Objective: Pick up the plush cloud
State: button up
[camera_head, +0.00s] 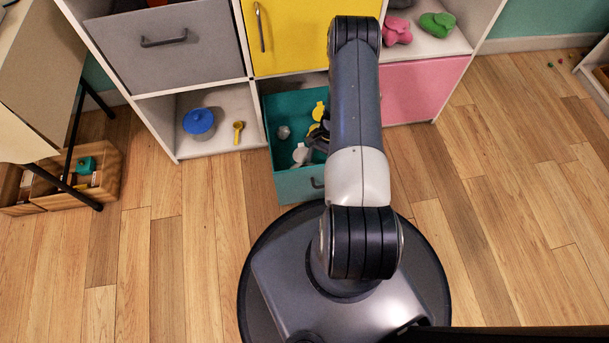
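An open teal drawer (291,185) at the bottom of the shelf unit holds several small things. A pale, lumpy piece (300,154) lies near its front and may be the plush cloud, but it is too small to be sure. A small grey piece (283,132) lies farther back on the left, and a yellow piece (319,110) lies toward the back right. My gripper (318,142) reaches down over the drawer, just right of the pale piece. My arm hides much of it and the drawer's right side, so its finger opening is unclear.
A cubby left of the drawer holds a blue lidded thing (198,121) and a yellow one (239,130). Pink (398,32) and green (437,24) plush shapes sit on an upper right shelf. A wooden crate (108,180) is under the left table.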

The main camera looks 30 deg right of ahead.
jog(key=b+x, duration=0.3)
jog(key=x, duration=0.5)
jog(key=shift+a, duration=0.2)
jog(key=shift+c, duration=0.5)
jog(key=c, duration=0.8)
